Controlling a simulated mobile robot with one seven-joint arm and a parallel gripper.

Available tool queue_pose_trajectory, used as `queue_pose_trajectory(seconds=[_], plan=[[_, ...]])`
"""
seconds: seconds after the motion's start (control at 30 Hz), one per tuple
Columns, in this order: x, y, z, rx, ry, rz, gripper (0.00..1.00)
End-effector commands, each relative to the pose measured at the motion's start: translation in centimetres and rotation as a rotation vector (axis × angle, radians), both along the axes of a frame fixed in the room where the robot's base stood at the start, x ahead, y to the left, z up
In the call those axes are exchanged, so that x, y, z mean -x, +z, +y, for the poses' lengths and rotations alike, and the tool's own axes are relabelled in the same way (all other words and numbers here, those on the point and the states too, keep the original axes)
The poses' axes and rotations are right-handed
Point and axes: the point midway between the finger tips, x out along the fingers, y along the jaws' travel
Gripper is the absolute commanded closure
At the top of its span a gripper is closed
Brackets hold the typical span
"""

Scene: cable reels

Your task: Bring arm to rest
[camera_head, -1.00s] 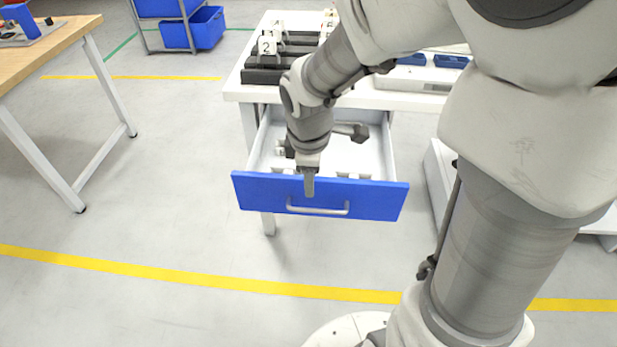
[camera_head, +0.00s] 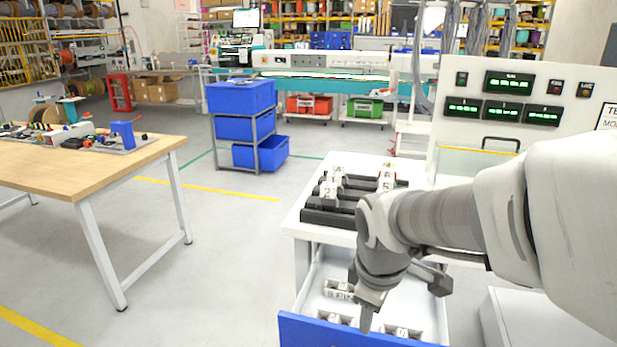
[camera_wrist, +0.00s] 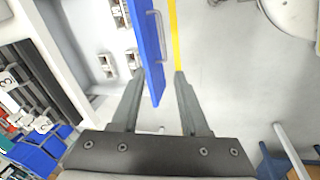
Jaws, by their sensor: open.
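My gripper (camera_head: 367,318) hangs over the open drawer near its blue front panel (camera_head: 345,335) in the head view. In the wrist view my gripper (camera_wrist: 158,82) has its two fingers spread apart, with nothing held between them. The edge of the blue drawer front (camera_wrist: 150,50) shows between and beyond the fingertips; I cannot tell whether they touch it. My arm (camera_head: 450,220) reaches in from the right and hides part of the drawer and the white bench.
Small white blocks (camera_head: 338,288) lie in the drawer. A black rack (camera_head: 335,215) with numbered tags stands on the white bench (camera_head: 300,222). A wooden table (camera_head: 60,175) stands left, blue bins (camera_head: 240,97) behind. Floor between table and bench is clear.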

Motion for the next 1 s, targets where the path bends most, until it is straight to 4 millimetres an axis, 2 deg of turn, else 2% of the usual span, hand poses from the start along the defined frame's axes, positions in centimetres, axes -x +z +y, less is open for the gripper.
queue_pose_trajectory(seconds=[0.03, 0.1, 0.3, 0.43, 0.6, 1.0], plan=[[0.9, 3.0, -0.4, -0.021, -0.079, -0.033, 0.55], [2.2, 5.5, -0.9, -0.061, -0.2, -0.072, 0.55], [6.1, 11.5, -1.8, -0.199, -0.535, -0.168, 0.55], [8.4, 14.4, -2.2, -0.295, -0.72, -0.215, 0.55], [10.3, 16.2, -2.4, -0.387, -0.876, -0.248, 0.55], [10.9, 16.4, -2.4, -0.418, -0.928, -0.254, 0.55]])
